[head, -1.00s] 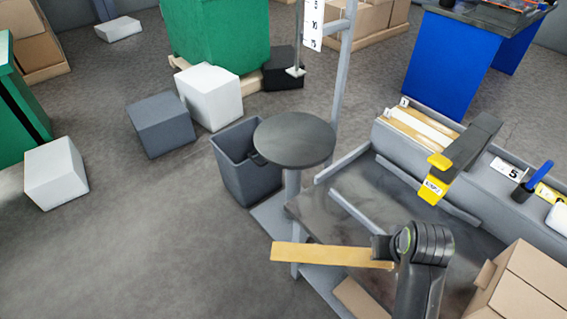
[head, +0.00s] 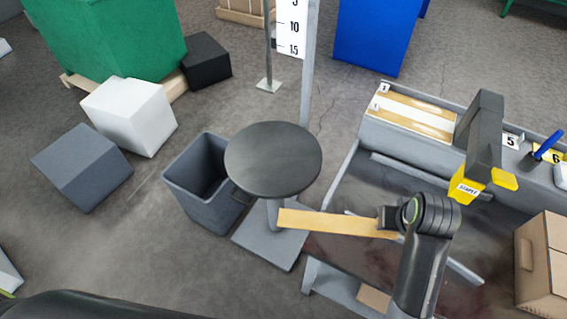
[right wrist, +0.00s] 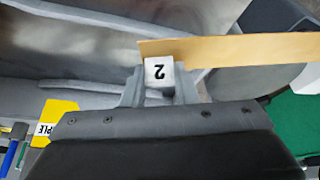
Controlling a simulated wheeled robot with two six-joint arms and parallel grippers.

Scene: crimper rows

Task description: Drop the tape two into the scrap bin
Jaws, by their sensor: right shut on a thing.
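The tape two is a long flat tan strip (head: 335,222); its white label with a 2 shows upside down in the right wrist view (right wrist: 159,73). My right gripper (head: 391,221) is shut on one end of it, and the strip sticks out to the left, roughly level. Its free end is just right of the round stand's post in the head view. The scrap bin (head: 205,208), a dark grey open-topped box, stands on the floor left of that end, with a gap between in the picture. My left gripper is not in view.
A round dark-topped stand (head: 273,160) stands close against the bin's right side. At right is a workbench with a numbered rack (head: 405,140), a yellow-and-black stapler-like tool (head: 480,150) and a cardboard box (head: 540,265). White (head: 130,115) and grey (head: 82,167) blocks lie left of the bin.

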